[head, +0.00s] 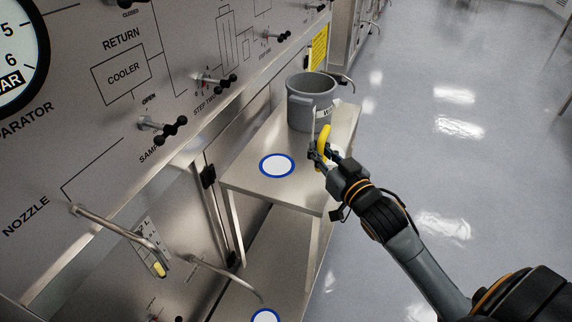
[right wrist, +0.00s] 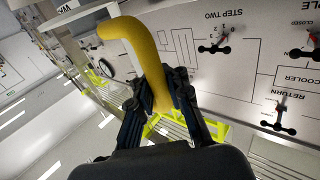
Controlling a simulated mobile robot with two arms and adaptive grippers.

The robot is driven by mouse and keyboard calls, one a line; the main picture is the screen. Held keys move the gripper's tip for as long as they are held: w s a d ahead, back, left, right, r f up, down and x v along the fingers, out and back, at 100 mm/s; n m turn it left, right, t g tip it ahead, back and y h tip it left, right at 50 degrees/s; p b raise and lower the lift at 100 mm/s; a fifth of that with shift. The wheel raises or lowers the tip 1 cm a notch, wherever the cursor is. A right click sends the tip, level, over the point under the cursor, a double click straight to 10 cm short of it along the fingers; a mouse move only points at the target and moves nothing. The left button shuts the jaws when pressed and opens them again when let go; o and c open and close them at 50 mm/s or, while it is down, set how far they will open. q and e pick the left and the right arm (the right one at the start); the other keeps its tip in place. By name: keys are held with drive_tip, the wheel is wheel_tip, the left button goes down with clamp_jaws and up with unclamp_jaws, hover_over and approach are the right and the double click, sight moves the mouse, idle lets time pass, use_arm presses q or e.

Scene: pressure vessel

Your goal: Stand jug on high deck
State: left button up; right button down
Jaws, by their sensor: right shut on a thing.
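My right gripper (head: 321,152) is shut on the yellow handle of the jug (head: 324,138). The curved yellow handle (right wrist: 146,52) also shows between the fingers in the right wrist view. The jug's body is hard to make out; a pale, thin upright edge shows beside the handle in the head view. The high deck (head: 300,187) is a metal tabletop with a blue-ringed white disc (head: 277,166) near its front. The gripper is over the deck's right side, behind and right of the disc. I cannot tell the jug's height above the deck. My left gripper is not in view.
A grey handled container (head: 311,101) with a white label stands at the deck's back. Another blue-ringed disc (head: 265,316) lies on the lower deck. The panel on the left has projecting valve handles (head: 163,127) and a bent pipe (head: 115,228). Open floor lies right.

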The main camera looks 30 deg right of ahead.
drive_tip(key=w+a+f, duration=0.2)
drive_tip(key=f, duration=0.1)
drive_tip(key=w+a+f, duration=0.2)
drive_tip(key=w+f, duration=0.1)
drive_tip(key=f, duration=0.1)
drive_tip(key=w+a+f, duration=0.2)
drive_tip(key=f, duration=0.1)
drive_tip(key=shift+w+a+f, duration=0.1)
drive_tip(key=shift+w+f, duration=0.15)
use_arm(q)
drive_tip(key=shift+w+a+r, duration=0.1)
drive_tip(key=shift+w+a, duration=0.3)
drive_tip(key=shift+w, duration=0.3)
use_arm(e)
drive_tip(key=shift+f, duration=0.25)
drive_tip(key=shift+f, duration=0.15)
drive_tip(key=c, duration=1.3)
unclamp_jaws()
